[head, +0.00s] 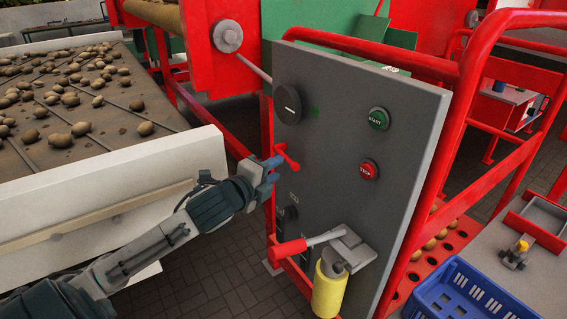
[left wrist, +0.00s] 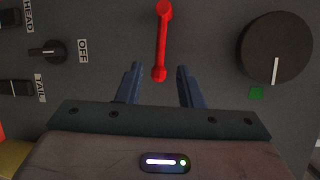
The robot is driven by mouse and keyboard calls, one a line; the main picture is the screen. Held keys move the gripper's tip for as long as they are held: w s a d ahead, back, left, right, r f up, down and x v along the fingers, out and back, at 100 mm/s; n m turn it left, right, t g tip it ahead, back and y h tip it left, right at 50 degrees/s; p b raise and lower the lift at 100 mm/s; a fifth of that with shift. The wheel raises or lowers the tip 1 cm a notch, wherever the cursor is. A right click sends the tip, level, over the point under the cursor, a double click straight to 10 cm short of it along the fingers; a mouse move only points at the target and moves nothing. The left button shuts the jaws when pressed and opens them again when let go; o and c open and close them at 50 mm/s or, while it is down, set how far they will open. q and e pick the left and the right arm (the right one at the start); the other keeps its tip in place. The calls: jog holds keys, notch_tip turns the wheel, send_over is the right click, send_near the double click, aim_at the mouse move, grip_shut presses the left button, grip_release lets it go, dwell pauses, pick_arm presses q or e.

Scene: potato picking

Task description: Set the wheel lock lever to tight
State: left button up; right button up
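The small red lever (head: 287,157) sits on the front of the grey control panel (head: 335,150), below the black dial; I see no tight or loose marking by it. In the left wrist view the red lever (left wrist: 161,42) runs nearly upright, with a round knob at each end. My left gripper (head: 270,172) is close in front of the panel at the lever. In the left wrist view the left gripper (left wrist: 160,78) is open, its fingers on either side of the lever's lower knob with gaps on both sides. My right gripper is out of view.
A black dial (head: 288,104), a green START button (head: 379,118) and a red STOP button (head: 369,169) are on the panel. A yellow cylinder (head: 329,292) with a red-handled lever (head: 290,248) is lower down. The potato conveyor's white side (head: 110,185) is left.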

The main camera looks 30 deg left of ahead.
aim_at(288, 162)
pick_arm(q)
jog(key=shift+w+f+p, duration=0.2)
jog(key=shift+w+p, duration=0.1)
jog(key=shift+w, duration=0.9)
jog(key=shift+w+f+p, duration=0.15)
jog(key=shift+w+p, duration=0.15)
jog(key=shift+w, duration=0.85)
grip_shut()
